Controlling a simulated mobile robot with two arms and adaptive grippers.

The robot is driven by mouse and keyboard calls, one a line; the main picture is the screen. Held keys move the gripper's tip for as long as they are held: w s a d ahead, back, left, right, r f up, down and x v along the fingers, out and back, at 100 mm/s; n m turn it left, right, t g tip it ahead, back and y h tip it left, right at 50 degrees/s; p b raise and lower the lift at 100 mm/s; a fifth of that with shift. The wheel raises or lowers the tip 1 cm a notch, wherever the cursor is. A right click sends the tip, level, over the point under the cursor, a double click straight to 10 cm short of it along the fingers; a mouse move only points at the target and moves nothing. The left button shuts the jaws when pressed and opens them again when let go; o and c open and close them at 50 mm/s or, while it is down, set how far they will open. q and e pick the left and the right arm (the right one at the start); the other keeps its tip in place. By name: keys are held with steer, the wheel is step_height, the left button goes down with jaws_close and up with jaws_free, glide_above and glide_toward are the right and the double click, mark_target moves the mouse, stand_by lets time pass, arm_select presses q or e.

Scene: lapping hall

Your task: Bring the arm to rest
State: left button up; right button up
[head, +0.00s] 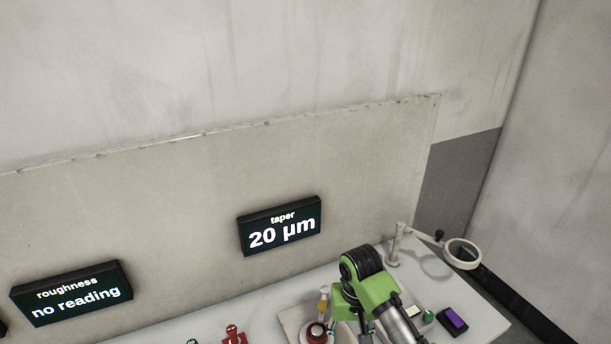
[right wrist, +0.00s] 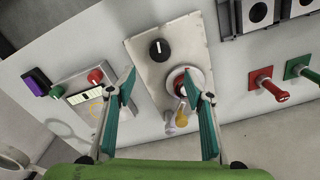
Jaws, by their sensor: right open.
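My right arm reaches in from the lower right of the head view. Its green and black wrist is over the right part of the bench. My right gripper (head: 350,327) points down there, its fingers partly hidden by the wrist. In the right wrist view the right gripper (right wrist: 161,80) has its two teal fingers spread apart, with nothing between them held. Beyond the fingers is a beige plate (right wrist: 148,61) with a black knob (right wrist: 158,47) and a white-ringed red part (right wrist: 184,80). The right finger overlaps this part in the picture; I cannot tell whether they touch. My left gripper is not in view.
A ring magnifier (head: 462,253) on a stand and a purple-topped block (head: 453,319) are right of the wrist. Red (right wrist: 267,86) and green (right wrist: 301,70) handles stick up from the bench. Displays reading "20 µm" (head: 280,226) and "no reading" (head: 72,293) stand behind.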

steer(key=s+f+n+t+y, duration=0.15)
steer(key=s+f, duration=0.25)
steer(key=s, duration=0.8)
steer(key=s+d+r+n+t+h, duration=0.1)
steer(key=s+d+r, duration=0.15)
steer(key=s, duration=0.35)
steer(key=s+d+r+n+t, duration=0.1)
steer(key=s+d+r, duration=0.15)
steer(key=s, duration=0.35)
steer(key=s+f+g+b, duration=0.2)
steer(key=f+b, duration=0.7)
steer(key=f, duration=2.8)
steer(key=s+d+f+b, duration=0.1)
steer(key=s+f+b, duration=0.1)
steer(key=s+f, duration=0.6)
steer(key=s+d+f+b, duration=0.2)
steer(key=s+f+b, duration=0.1)
steer(key=s+f, duration=0.6)
step_height(320, 180, down, 3)
steer(key=shift+d+r, duration=0.1)
steer(key=shift+d, duration=0.2)
